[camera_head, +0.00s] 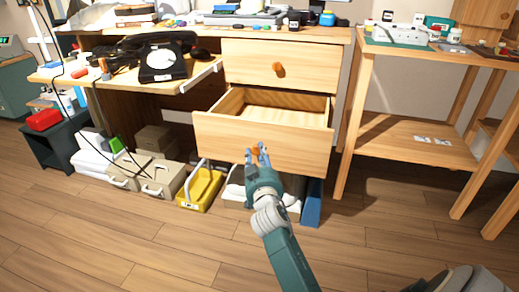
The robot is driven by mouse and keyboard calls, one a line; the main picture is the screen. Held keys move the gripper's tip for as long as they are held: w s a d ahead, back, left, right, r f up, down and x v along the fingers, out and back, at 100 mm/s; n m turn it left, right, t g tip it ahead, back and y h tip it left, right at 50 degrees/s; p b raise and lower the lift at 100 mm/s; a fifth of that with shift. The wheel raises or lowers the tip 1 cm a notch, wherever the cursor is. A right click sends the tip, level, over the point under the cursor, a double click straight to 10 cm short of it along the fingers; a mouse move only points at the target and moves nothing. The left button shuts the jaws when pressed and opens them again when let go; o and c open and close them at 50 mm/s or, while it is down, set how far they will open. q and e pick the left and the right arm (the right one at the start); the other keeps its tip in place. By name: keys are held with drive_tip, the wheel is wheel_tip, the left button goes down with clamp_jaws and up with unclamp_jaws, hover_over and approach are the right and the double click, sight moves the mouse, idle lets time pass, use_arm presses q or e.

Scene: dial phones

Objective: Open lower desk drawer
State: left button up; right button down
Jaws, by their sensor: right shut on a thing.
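The wooden desk has two drawers on its right side. The lower drawer (220,128) is pulled out, and its empty-looking inside shows from above. My right gripper (257,152) is at the middle of the drawer's front, shut on the orange-brown knob (255,151), which is partly hidden between the fingers. The upper drawer (300,67) is shut, with its round knob (279,70) uncovered. My left gripper does not show.
A black dial phone (162,62) sits on the desk's pulled-out shelf at the left. Under the desk are a yellow bin (200,188), beige cases (163,178) and a blue item (312,203). A wooden shelf table (415,140) stands at the right. The wood floor in front is clear.

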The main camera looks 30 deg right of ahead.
drive_tip(key=s+a, duration=0.2)
drive_tip(key=shift+a+f, duration=0.2)
drive_tip(key=shift+a, duration=0.15)
drive_tip(key=shift+s+a, duration=0.35)
drive_tip(key=c, duration=1.4)
unclamp_jaws()
drive_tip(key=shift+o, duration=0.2)
drive_tip(key=shift+r, duration=0.1)
wheel_tip(320, 180, up, 10)
drive_tip(key=shift+w, duration=0.1)
